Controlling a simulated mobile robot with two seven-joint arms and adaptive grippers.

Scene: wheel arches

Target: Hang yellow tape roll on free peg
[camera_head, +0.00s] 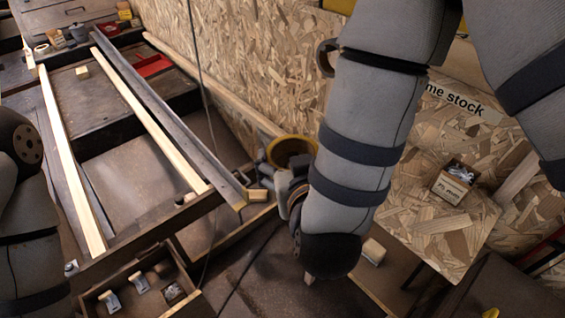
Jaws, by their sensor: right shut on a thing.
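The yellow tape roll (291,143) is near the middle of the head view, in front of the chipboard wall. Its ring is tilted, and its lower part is hidden by my right gripper (281,168). My right gripper is shut on the roll and is partly covered by my right forearm. A dark ring-shaped thing (325,58) is at the wall, half hidden behind my right arm. I cannot make out a free peg; my right arm covers part of the wall. My left arm shows at the left edge, but its gripper is out of view.
A workbench frame with pale wooden strips (150,120) and a dark rail (165,110) fills the left. A wooden box (140,280) with several items is at bottom left. A chipboard table (425,222) with a small box (452,185) stands right. A thin cable hangs before the wall.

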